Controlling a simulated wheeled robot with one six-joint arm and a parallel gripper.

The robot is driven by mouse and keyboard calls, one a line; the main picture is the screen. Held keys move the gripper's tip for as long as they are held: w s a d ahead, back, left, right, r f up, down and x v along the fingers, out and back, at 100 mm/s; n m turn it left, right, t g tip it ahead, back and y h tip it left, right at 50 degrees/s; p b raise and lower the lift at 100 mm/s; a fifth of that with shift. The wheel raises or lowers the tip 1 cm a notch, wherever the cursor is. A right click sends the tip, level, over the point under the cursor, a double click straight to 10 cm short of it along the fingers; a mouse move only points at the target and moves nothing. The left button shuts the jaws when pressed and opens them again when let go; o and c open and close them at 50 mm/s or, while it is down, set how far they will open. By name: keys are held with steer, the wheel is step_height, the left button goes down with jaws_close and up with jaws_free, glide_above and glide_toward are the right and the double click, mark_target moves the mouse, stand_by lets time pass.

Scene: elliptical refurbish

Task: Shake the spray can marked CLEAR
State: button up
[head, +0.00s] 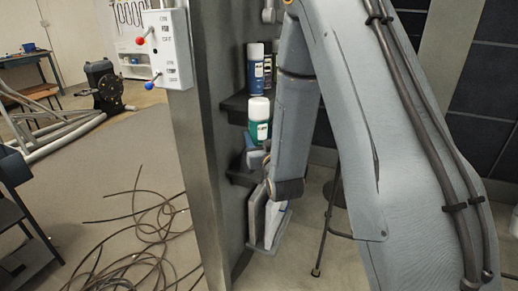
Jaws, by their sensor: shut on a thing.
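A teal spray can with a white cap (258,128) stands upright in the middle of the head view, beside the grey post. The lettering on its label is too small to read, so I cannot tell if it says CLEAR. My gripper (256,158) is only partly seen at the can's lower end, beyond my arm's grey link. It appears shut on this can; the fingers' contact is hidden. A blue spray can with a pale cap (255,68) stands on the upper dark shelf (234,107), with a darker can (267,76) behind it.
A grey post (205,170) rises left of the cans, bearing a white control box (167,48) with red and blue knobs. A lower dark shelf (238,178) and a holder with flat sheets (268,220) lie below. Loose cables (150,225) cover the floor at left.

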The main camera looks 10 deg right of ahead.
step_height(320, 180, down, 5)
steer(key=shift+w+f, duration=0.15)
step_height(320, 180, up, 8)
steer(key=shift+f, duration=0.1)
step_height(320, 180, down, 8)
steer(key=shift+r, duration=0.3)
